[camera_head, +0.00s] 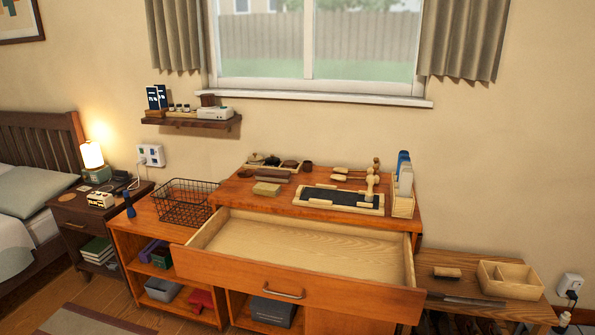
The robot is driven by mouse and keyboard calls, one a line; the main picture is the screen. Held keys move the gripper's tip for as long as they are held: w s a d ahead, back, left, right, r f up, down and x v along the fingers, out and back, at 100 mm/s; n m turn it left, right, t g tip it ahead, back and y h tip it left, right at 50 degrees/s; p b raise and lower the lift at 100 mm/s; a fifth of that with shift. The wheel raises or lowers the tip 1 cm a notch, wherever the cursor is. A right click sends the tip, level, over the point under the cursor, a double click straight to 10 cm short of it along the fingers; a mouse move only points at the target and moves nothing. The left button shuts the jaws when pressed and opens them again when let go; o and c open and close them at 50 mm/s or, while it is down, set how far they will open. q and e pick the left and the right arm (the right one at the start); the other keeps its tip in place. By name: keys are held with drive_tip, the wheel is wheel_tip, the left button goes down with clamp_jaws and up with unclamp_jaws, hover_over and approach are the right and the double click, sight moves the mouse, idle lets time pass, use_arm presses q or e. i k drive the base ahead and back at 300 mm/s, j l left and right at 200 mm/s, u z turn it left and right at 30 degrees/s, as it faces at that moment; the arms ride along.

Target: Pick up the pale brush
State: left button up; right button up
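A small block-shaped thing with a pale wooden top and a darker underside (447,272) lies on the low wooden bench at the right; it looks like a brush. A pale yellowish block (267,189) lies on the front left of the dresser top, and I cannot tell if it is a brush. Small pale wooden pieces (348,177) lie farther back on the dresser top. I cannot tell for certain which of these is the pale brush. Neither of my grippers shows in the head view.
The dresser's wide top drawer (300,251) is pulled out and empty. A wire basket (185,203) stands at left. A two-part wooden box (509,279) sits on the bench (468,261).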

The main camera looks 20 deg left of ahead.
sight(441, 273)
drive_tip(key=i+l+u, duration=0.3)
drive_tip(key=l, duration=0.35)
drive_tip(key=i+l+u, duration=0.15)
drive_tip(key=i+l, duration=0.1)
drive_tip(key=l, duration=0.1)
